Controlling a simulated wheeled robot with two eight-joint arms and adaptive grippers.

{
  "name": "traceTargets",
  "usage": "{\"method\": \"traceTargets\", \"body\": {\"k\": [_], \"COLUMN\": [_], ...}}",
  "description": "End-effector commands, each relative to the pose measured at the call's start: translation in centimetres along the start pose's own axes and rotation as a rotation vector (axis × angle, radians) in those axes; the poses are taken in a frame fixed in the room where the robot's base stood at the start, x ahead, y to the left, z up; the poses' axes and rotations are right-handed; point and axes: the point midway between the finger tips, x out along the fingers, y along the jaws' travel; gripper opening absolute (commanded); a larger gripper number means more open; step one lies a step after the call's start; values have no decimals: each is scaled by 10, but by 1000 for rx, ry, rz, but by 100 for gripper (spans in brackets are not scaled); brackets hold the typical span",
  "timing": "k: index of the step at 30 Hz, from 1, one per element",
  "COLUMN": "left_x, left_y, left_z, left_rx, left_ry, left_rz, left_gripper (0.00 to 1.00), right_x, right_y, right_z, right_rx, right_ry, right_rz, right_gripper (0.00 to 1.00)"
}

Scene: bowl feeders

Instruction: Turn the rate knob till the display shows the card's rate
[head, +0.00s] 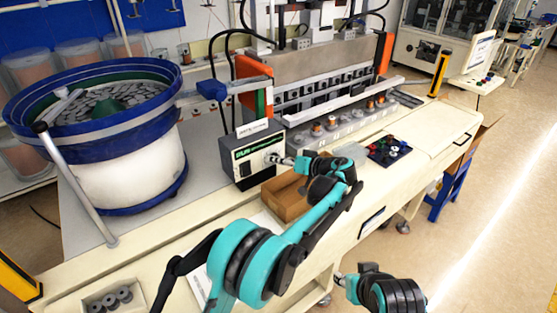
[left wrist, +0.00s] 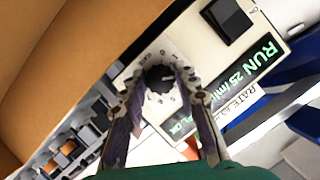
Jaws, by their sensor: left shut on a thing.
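The feeder controller (head: 236,160) is a dark box with a pale front, beside the bowl feeder. Its green-lit display (head: 250,150) is small in the head view. In the left wrist view the display (left wrist: 250,72) appears to read "RUN 25 /min". The white rate card (head: 252,128) stands on top of the box; in the left wrist view the card (left wrist: 236,104) shows "RATE", its number too small to read. The dark rate knob (left wrist: 160,80) sits on a pale marked dial, between the fingers of my left gripper (left wrist: 162,92), shut on it. My right gripper (head: 340,280) is low at the bottom, its fingers unclear.
A blue-rimmed bowl feeder (head: 125,135) full of parts stands at the left. A brown open box (head: 283,200) lies just below the controller, under my left arm. The bench's right end (head: 430,125) is clear.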

Motion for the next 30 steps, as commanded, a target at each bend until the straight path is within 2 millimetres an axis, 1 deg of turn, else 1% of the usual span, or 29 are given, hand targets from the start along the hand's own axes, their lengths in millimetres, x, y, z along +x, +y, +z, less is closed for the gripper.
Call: {"method": "traceTargets", "body": {"k": [9, 20, 21, 22, 23, 30], "left_x": [0, 0, 0, 0, 0, 0], "left_y": [0, 0, 0, 0, 0, 0], "left_z": [0, 0, 0, 0, 0, 0], "left_rx": [66, 68, 68, 68, 68, 67], "left_ry": [2, 2, 2, 2, 2, 1], "left_rz": [-27, -28, -28, -28, -27, -28], "left_gripper": [1, 1, 38, 46, 51, 51], "right_x": [-1, -1, -1, -1, -1, -1], "right_y": [0, 0, 0, 0, 0, 0], "right_z": [-1, -1, -1, -1, -1, -1], "right_rx": [0, 0, 0, 0, 0, 0], "right_ry": [0, 0, 0, 0, 0, 0], "right_rz": [0, 0, 0, 0, 0, 0], "right_gripper": [40, 40, 40, 40, 40, 40]}}
